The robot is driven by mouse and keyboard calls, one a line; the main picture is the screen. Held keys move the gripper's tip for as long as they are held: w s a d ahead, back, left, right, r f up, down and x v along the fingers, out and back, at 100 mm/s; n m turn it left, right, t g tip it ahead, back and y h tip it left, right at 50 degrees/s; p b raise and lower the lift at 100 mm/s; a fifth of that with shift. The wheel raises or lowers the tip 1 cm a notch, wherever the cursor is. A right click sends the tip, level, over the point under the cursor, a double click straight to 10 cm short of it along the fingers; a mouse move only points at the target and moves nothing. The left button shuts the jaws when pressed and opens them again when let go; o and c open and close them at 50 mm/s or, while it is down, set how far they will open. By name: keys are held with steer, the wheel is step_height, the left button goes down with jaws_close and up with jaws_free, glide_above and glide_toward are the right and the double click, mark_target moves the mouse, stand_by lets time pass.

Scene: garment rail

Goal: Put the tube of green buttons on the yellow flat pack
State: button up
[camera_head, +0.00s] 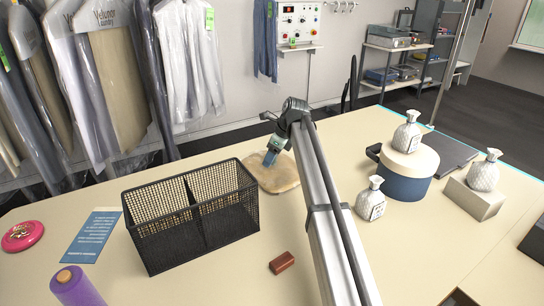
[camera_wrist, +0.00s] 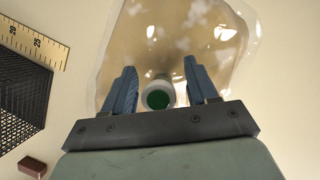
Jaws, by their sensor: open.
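The yellow flat pack (camera_head: 283,182) lies on the table right of the mesh basket, a tan sheet in a clear sleeve; it fills the upper middle of the wrist view (camera_wrist: 185,30). The tube of green buttons (camera_wrist: 158,97) shows in the wrist view as a pale cylinder with a green round end facing the camera. It appears upright over the flat pack; its contact below is not clear. My gripper (camera_head: 269,159) is over the flat pack. In the wrist view its blue fingers (camera_wrist: 160,88) are apart on either side of the tube, with gaps. The head view does not clearly show the tube.
A black mesh basket (camera_head: 228,216) stands left of the pack. A red-brown block (camera_head: 283,262) lies in front. At right are a blue round box (camera_head: 403,185), several patterned bottles (camera_head: 371,200) and a beige block (camera_head: 471,200). A yellow ruler (camera_wrist: 38,42) shows in the wrist view.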

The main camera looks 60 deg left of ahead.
steer(key=v, duration=1.2)
steer(key=shift+r, duration=0.15)
